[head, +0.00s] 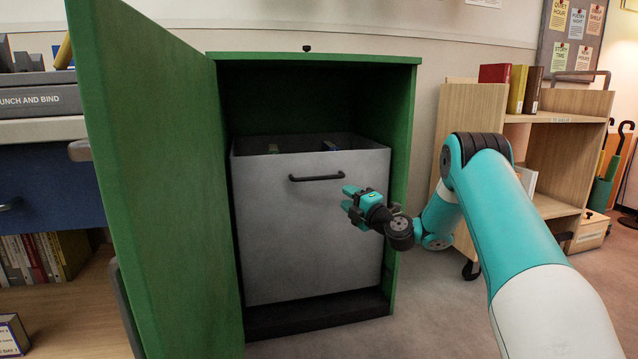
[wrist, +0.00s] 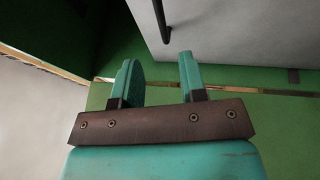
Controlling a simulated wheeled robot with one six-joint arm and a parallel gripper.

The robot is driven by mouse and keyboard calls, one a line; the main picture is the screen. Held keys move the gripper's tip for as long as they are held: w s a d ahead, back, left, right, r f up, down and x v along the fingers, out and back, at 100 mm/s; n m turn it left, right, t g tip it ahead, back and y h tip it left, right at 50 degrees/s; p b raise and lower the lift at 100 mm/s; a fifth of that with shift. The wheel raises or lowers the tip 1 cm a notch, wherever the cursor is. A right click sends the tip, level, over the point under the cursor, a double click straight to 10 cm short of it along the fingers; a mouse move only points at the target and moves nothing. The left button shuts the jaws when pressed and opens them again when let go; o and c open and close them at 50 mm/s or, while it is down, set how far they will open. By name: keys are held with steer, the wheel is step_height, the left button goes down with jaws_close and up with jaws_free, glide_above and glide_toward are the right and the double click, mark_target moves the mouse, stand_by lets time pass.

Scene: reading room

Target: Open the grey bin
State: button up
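The grey bin (head: 310,230) stands inside a green cabinet (head: 403,150) whose door (head: 160,180) is swung open to the left. The bin has a black bar handle (head: 316,178) high on its front. Its top is open and some contents show inside, too small to name. My gripper (head: 347,199) is in front of the bin, a little below and right of the handle. In the wrist view my gripper (wrist: 160,75) has its two teal fingers apart with nothing between them. There the handle (wrist: 162,22) is beyond the fingertips, on the grey bin front (wrist: 225,30).
A wooden book cart (head: 470,110) with books stands to the right of the cabinet. A blue drawer unit (head: 50,180) with a bookshelf below it is at the left, behind the open door. Carpet floor (head: 420,320) in front of the cabinet is clear.

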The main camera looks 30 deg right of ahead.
mark_target(321, 179)
steer(key=shift+b+x, duration=0.95)
steer(key=shift+x, duration=5.9)
jaws_close()
